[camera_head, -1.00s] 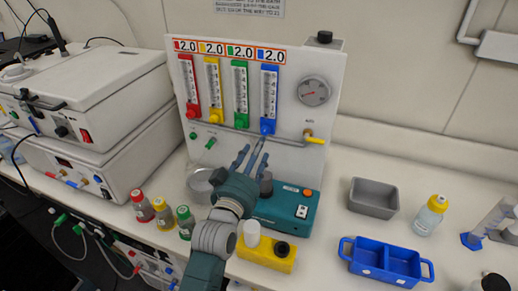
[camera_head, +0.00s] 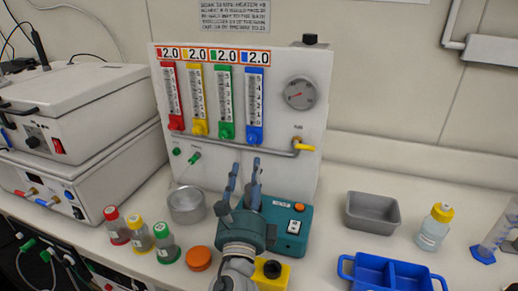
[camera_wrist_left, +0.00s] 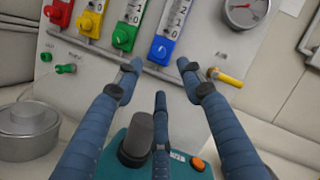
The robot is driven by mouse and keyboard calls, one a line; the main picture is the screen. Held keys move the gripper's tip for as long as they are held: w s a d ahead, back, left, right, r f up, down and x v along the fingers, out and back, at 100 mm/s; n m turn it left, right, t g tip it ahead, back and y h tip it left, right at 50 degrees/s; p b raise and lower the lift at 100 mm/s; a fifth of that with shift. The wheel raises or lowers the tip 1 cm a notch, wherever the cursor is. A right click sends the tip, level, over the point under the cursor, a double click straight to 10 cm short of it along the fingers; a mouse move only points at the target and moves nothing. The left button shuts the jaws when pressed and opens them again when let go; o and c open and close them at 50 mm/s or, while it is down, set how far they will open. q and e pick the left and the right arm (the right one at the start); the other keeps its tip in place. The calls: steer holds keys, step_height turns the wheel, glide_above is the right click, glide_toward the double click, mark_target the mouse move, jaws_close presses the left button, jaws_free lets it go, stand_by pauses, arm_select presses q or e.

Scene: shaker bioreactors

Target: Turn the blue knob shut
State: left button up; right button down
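The blue knob (camera_head: 255,133) sits at the foot of the blue flow meter (camera_head: 254,95), the rightmost of the meters on the white panel (camera_head: 300,65). It also shows in the left wrist view (camera_wrist_left: 161,50), beyond the fingers. My left gripper (camera_head: 244,172) is below and in front of the knob, apart from it. In the left wrist view its fingers (camera_wrist_left: 160,72) are spread, with nothing between them, and the knob lies between and beyond the two upper tips. My right gripper is in neither view.
Green (camera_head: 225,131), yellow (camera_head: 199,127) and red (camera_head: 176,123) knobs stand left of the blue one. A yellow-handled valve (camera_head: 305,147) is to its right. A teal device (camera_head: 296,228) stands under the gripper.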

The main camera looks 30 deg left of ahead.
mark_target(252, 143)
arm_select(q)
steer(key=p+x, duration=0.3)
steer(key=x, duration=0.6)
steer(key=shift+w+a, duration=0.25)
steer(key=shift+w, duration=0.05)
